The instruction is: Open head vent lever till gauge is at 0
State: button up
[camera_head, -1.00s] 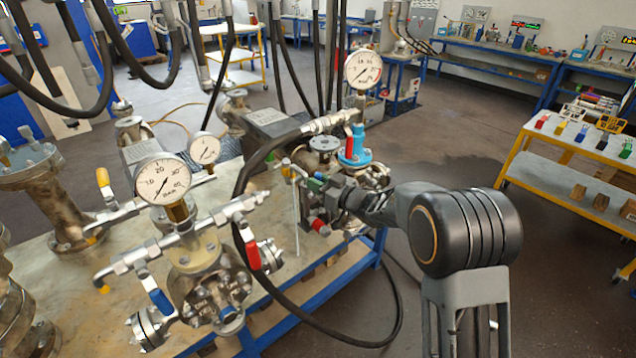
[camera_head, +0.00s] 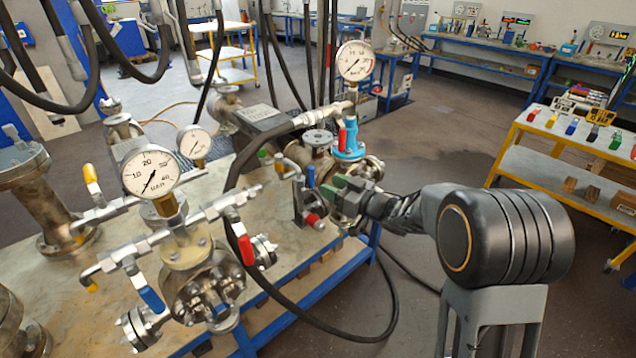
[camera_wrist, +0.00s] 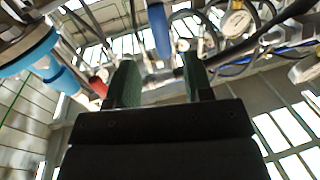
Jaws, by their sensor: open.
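My gripper (camera_head: 328,190) is open at the right vessel, which has a bright blue collar (camera_head: 350,150). In the wrist view, its two green-padded fingers (camera_wrist: 160,82) stand apart. A blue lever (camera_wrist: 157,30) shows beyond them, roughly in line with the gap; I see no contact. A blue lever (camera_head: 311,176) also stands just left of the fingers in the head view. A red lever (camera_head: 342,138) is by the collar. The round white gauge (camera_head: 355,60) above this vessel has a dark needle; its reading is too small to tell. Which lever is the head vent is unclear.
A front vessel carries a large gauge (camera_head: 152,172), a red lever (camera_head: 246,250) and a blue lever (camera_head: 151,299). A black hose (camera_head: 236,165) loops around the bench between the vessels. A yellow-framed cart (camera_head: 510,150) stands at right, with open floor before it.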

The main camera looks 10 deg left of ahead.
jog(key=v, duration=0.6)
jog(key=shift+d+b, duration=0.15)
jog(key=shift+b, duration=0.25)
jog(key=w+d+f+m+t+h, duration=0.2)
jog(key=w+d+f+m+h, duration=0.2)
jog(key=d+f+h, duration=0.4)
jog(key=s+d+m+g+h, duration=0.3)
jog(key=s+d+m+h, duration=0.1)
jog(key=s+d+h, duration=0.35)
jog(key=s+a+r+m+g, duration=0.1)
jog(key=s+r+g, duration=0.1)
jog(key=s, duration=0.7)
jog(key=s+a+r+m+g, duration=0.1)
jog(key=s+r+m+g, duration=0.1)
jog(key=s, duration=0.7)
jog(key=shift+a+r+g, duration=0.2)
jog(key=shift+r+g, duration=0.1)
jog(key=shift+r, duration=0.6)
